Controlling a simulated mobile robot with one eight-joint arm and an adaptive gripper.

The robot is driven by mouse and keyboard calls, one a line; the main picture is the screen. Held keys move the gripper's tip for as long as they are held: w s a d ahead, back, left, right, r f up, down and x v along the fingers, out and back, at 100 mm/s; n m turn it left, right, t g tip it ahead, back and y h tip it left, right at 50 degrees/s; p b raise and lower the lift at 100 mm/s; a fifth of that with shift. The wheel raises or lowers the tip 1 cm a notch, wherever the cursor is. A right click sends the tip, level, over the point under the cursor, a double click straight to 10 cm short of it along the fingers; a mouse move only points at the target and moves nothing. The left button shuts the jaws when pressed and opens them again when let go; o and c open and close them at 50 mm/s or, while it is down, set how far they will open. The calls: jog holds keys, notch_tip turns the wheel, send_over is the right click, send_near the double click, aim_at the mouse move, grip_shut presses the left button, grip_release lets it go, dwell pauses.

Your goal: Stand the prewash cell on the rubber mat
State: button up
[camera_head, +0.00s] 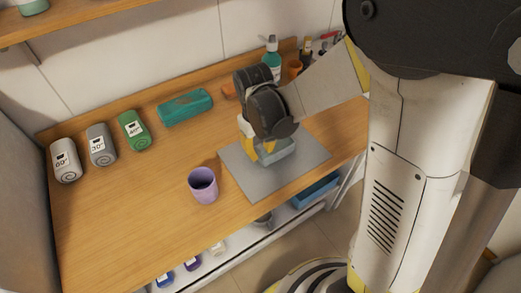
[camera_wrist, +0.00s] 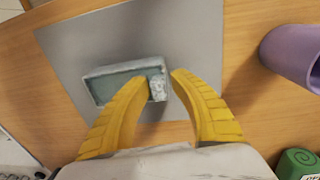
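The grey rubber mat (camera_head: 235,165) lies flat on the wooden top near its front edge; it also shows in the wrist view (camera_wrist: 195,35). A grey-green box-like piece (camera_head: 277,154) sits on the mat, and in the wrist view it (camera_wrist: 110,83) has a pale frame and a white speckled patch at its right end. No readable label confirms it as the prewash cell. My gripper (camera_wrist: 157,80) has yellow fingers spread apart above the piece, with the speckled end between the tips. Contact cannot be told. In the head view my wrist partly hides the piece.
A purple cup (camera_head: 203,185) stands just left of the mat. Grey and green labelled containers (camera_head: 102,145) and a teal case (camera_head: 185,107) line the back. A teal bottle (camera_head: 272,62) and an orange cup stand behind my arm. The left front top is clear.

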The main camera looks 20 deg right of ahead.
jog(key=shift+r, duration=0.15)
notch_tip(320, 180, up, 12)
jog(key=p, duration=0.4)
jog(key=s+d+r+m+t, duration=0.1)
jog(key=s+d+r+t, duration=0.1)
jog(key=s+r+t, duration=0.1)
jog(key=s+d+r+m+t, duration=0.2)
jog(key=s+d+r+t, duration=0.1)
jog(key=s, duration=0.5)
notch_tip(320, 180, up, 2)
jog(key=shift+s+d+m+t+y, duration=0.2)
jog(key=shift+d+m+t+y, duration=0.1)
jog(key=shift+d+t+y, duration=0.15)
jog(key=shift+a, duration=0.1)
dwell(0.4)
